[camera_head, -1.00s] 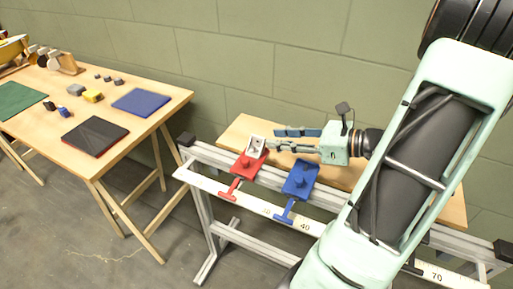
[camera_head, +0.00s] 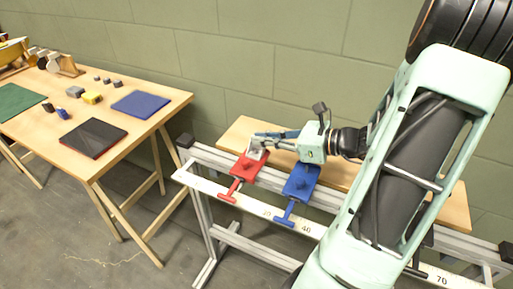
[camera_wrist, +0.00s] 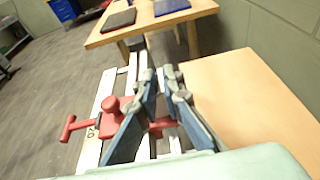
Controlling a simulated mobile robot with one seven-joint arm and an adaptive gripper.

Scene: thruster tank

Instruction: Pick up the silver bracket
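Contact with the bracket is not clear.
A blue clamp block (camera_head: 300,182) stands right of the red one on the scaled rail (camera_head: 262,207). A wooden board (camera_head: 345,172) lies behind the rail, close to the wall. A wooden table (camera_head: 150,84) with mats and small blocks stands at the left.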

